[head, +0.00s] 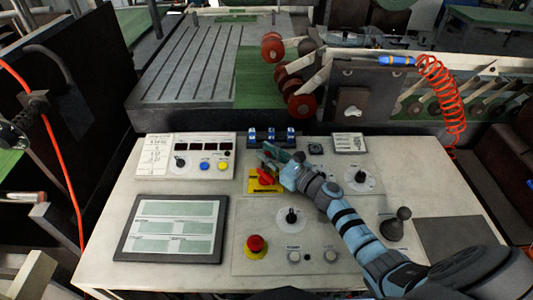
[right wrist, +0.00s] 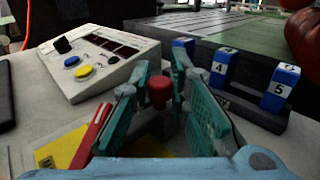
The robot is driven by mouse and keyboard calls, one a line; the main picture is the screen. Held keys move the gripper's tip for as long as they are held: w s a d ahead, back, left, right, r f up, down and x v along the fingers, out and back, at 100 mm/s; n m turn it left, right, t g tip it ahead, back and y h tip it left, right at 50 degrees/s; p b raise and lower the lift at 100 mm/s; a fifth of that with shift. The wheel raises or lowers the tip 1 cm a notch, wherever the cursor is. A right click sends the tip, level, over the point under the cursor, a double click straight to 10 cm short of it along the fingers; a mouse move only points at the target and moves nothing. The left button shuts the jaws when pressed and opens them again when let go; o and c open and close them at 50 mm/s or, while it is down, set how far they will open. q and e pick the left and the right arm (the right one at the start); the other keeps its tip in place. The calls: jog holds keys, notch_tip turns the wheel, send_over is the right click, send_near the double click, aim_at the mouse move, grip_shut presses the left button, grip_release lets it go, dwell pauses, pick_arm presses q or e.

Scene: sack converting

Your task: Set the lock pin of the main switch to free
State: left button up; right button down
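The main switch is a yellow plate (head: 252,187) with a red handle (head: 265,177) at the middle of the control desk. In the right wrist view the red handle (right wrist: 92,137) and the yellow plate (right wrist: 62,148) show at lower left, partly behind my gripper. A red knob, likely the lock pin (right wrist: 160,92), stands upright between the teal fingers in that view. My right gripper (head: 270,154) is over the far side of the switch, hiding part of it. Its fingers (right wrist: 161,82) are apart on either side of the knob; contact cannot be told. My left gripper is not in view.
A sloped panel (head: 228,145) with blue and yellow buttons stands at left of the switch. Numbered blue blocks (right wrist: 284,82) on a dark rack stand close to the right finger. A red emergency button (head: 256,245), black knobs and a joystick (head: 398,224) are nearer me.

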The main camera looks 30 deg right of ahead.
jog(key=shift+w+d+f+b, duration=0.1)
jog(key=shift+w+d+b, duration=0.2)
jog(key=shift+w+b, duration=0.3)
jog(key=shift+w+d+b, duration=0.25)
jog(key=shift+w+b, duration=0.25)
jog(key=shift+w, duration=0.15)
jog(key=shift+w+d, duration=0.2)
jog(key=shift+a+r, duration=0.1)
jog(key=shift+r, duration=0.2)
jog(key=c, duration=1.7)
grip_release()
jog(key=shift+o, duration=0.9)
jog(key=shift+f, duration=0.15)
